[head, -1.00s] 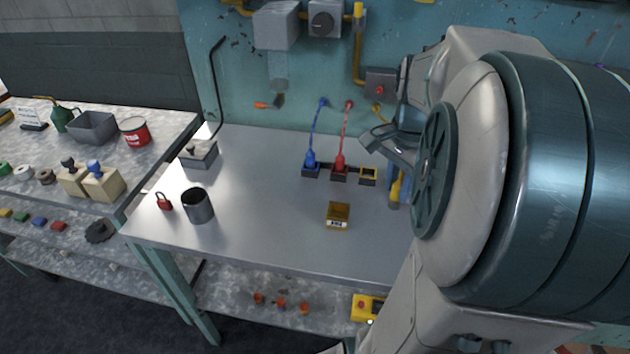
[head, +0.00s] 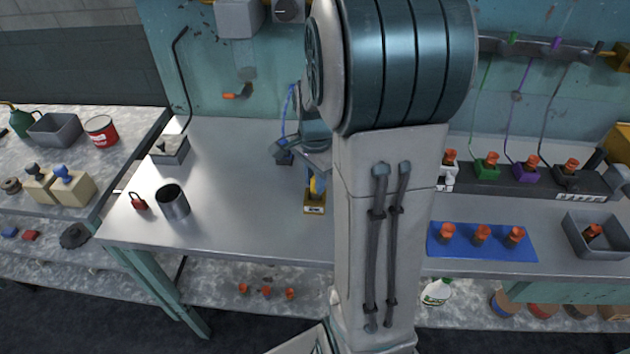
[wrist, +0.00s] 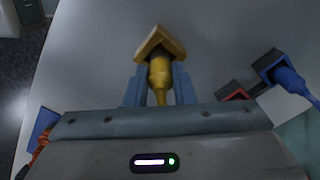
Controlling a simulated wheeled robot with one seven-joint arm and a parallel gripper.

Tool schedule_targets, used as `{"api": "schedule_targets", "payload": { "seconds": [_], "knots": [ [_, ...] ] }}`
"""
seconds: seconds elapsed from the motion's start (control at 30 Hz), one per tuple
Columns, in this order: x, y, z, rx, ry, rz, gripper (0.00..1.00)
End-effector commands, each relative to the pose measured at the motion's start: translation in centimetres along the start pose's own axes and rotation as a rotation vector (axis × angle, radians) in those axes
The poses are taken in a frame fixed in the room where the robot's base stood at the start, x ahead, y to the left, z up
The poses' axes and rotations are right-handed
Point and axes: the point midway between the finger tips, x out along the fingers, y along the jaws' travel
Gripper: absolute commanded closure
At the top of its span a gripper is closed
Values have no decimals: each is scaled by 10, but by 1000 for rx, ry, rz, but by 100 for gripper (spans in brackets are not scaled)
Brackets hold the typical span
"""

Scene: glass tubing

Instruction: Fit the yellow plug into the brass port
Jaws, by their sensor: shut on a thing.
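My gripper's blue fingers (wrist: 160,88) are shut on the yellow plug (wrist: 160,73), one finger on each side. The plug's nose meets the brass port (wrist: 160,42), a square yellow-brown block; how deep it sits in the block cannot be told. In the head view the yellow plug (head: 316,187) stands roughly upright over the brass port (head: 314,209), which has a white label on its front. My arm hides most of the gripper there.
The blue port (wrist: 268,62) with its blue plug (wrist: 290,80) and a red-rimmed port (wrist: 233,90) lie to the right in the wrist view. A dark cup (head: 172,201) and red padlock (head: 139,201) stand left; the table between is clear.

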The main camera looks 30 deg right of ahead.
Motion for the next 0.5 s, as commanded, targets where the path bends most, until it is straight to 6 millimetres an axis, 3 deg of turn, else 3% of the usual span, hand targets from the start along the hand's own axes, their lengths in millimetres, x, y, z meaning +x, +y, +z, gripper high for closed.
{"api": "schedule_targets", "payload": {
  "seconds": [0.1, 0.47, 0.5],
  "knots": [
    [12, 0, 0, 0, -1, 2, 100],
    [17, 0, 0, -1, 1, -1, 100],
    [16, 0, 0, -1, 1, -1, 66]
  ]
}}
